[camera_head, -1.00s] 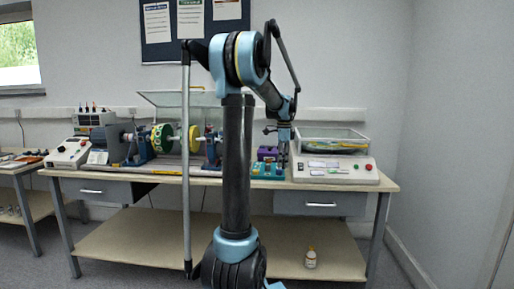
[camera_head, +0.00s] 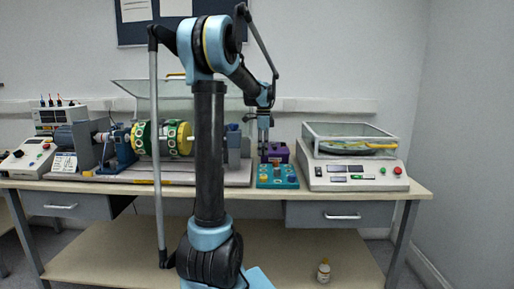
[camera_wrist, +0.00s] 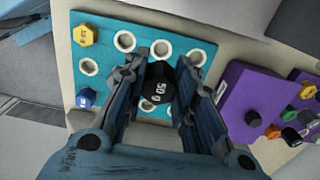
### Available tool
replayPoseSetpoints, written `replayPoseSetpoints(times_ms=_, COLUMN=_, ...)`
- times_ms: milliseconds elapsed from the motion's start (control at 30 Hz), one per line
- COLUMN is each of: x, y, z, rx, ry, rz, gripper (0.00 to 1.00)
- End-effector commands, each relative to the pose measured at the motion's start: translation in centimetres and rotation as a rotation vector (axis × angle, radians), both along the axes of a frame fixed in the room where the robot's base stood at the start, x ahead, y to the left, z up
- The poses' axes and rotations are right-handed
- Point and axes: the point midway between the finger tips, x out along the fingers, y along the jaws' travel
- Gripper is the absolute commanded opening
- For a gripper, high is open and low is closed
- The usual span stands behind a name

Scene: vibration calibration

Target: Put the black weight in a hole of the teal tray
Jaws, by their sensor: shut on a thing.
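My gripper (camera_head: 264,138) is in front of the purple box and above the teal tray in the head view. In the wrist view its two dark fingers (camera_wrist: 160,72) are closed on a black weight (camera_wrist: 157,83) marked 50 g. The teal tray (camera_wrist: 195,22) lies beneath, with several pale-rimmed round holes showing empty. The fingers and weight cover part of it. A yellow weight (camera_wrist: 85,35) and a blue weight (camera_wrist: 86,98) are at its left side. The tray (camera_head: 263,183) also shows at the bench front in the head view. The black weight cannot be made out there.
A purple box (camera_wrist: 245,90) with several coloured weights is right of the tray. A white console (camera_head: 350,182) with a clear cover stands right of the tray, and a motor rig with a green-yellow drum (camera_head: 160,139) stands left. A small bottle (camera_head: 323,271) is on the lower shelf.

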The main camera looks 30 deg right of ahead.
Motion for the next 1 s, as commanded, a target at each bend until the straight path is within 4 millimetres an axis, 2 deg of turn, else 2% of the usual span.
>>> replayPoseSetpoints(times_ms=267, x=-0.2, y=-0.4, z=-1.1, rx=0.0, ry=0.0, rz=-0.006, gripper=0.02)
replayPoseSetpoints(times_ms=700, x=-0.2, y=-0.3, z=-4.5, rx=0.0, ry=0.0, rz=-0.004, gripper=0.02)
replayPoseSetpoints(times_ms=1000, x=-0.1, y=-0.2, z=-5.7, rx=0.0, ry=0.0, rz=-0.002, gripper=0.02)
